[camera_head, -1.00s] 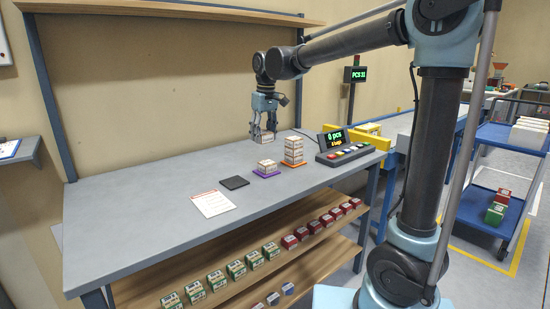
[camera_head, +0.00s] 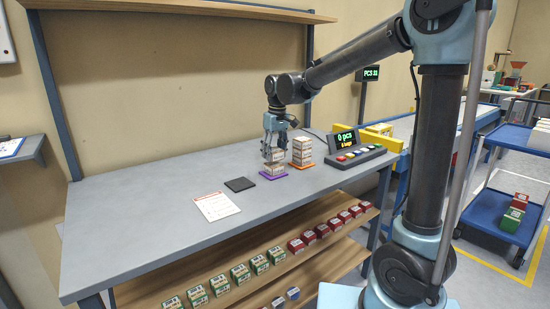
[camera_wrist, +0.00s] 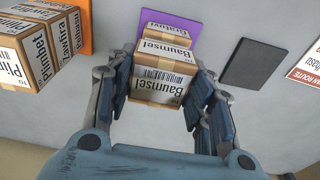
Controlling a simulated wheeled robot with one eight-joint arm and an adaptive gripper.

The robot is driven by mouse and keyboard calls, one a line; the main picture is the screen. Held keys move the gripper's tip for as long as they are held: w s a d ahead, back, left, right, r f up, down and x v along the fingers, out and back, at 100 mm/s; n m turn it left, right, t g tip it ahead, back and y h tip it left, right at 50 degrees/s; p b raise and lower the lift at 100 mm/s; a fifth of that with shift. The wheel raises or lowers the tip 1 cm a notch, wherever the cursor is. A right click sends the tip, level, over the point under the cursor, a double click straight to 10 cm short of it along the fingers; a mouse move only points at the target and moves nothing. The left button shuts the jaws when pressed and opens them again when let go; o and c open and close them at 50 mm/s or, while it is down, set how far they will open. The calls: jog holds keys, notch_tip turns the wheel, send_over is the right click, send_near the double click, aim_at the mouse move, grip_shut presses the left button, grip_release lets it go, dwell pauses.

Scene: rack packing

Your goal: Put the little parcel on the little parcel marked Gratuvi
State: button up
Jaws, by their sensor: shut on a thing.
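My gripper (camera_head: 275,152) is shut on a little cardboard parcel. In the wrist view this held parcel (camera_wrist: 158,86), marked Baumsel, sits between both fingers (camera_wrist: 160,100). The little parcel marked Gratuvi (camera_wrist: 168,29) shows just beyond it, partly hidden behind it, on a purple mat (camera_wrist: 150,17). In the head view the held parcel (camera_head: 278,156) is over or close to the lower parcel (camera_head: 275,168) on the purple mat. Whether the two touch I cannot tell.
A taller stack of parcels (camera_head: 302,150) stands on an orange mat just to the right. A dark square pad (camera_head: 240,184) and a white sheet (camera_head: 216,206) lie to the left. A button console (camera_head: 352,155) stands at the right end. The bench's left part is clear.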

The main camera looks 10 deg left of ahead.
aim_at(276, 151)
jog(key=shift+f, duration=1)
jog(key=shift+f, duration=0.1)
jog(key=o, duration=1.1)
jog(key=r, duration=0.8)
jog(key=s+d+r, duration=0.1)
jog(key=r, duration=0.3)
jog(key=shift+r, duration=0.1)
jog(key=s+d+f+m, duration=0.1)
jog(key=s+d+f, duration=0.1)
jog(key=d, duration=0.6)
jog(key=s+d+f+m, duration=0.2)
jog(key=s+d+f, duration=0.1)
jog(key=d, duration=0.6)
jog(key=s+d+f+m, duration=0.1)
jog(key=s+d+f, duration=0.1)
jog(key=d, duration=0.6)
jog(key=s+d+f+m, duration=0.2)
jog(key=s+d+f, duration=0.3)
jog(key=s+d+f+m, duration=0.1)
jog(key=s+d+f, duration=0.4)
jog(key=f, duration=0.1)
jog(key=s+d+f+m+t+h, duration=0.1)
jog(key=s+d+f+m, duration=0.1)
jog(key=s+d+f, duration=0.3)
jog(key=shift+s+f+m, duration=0.3)
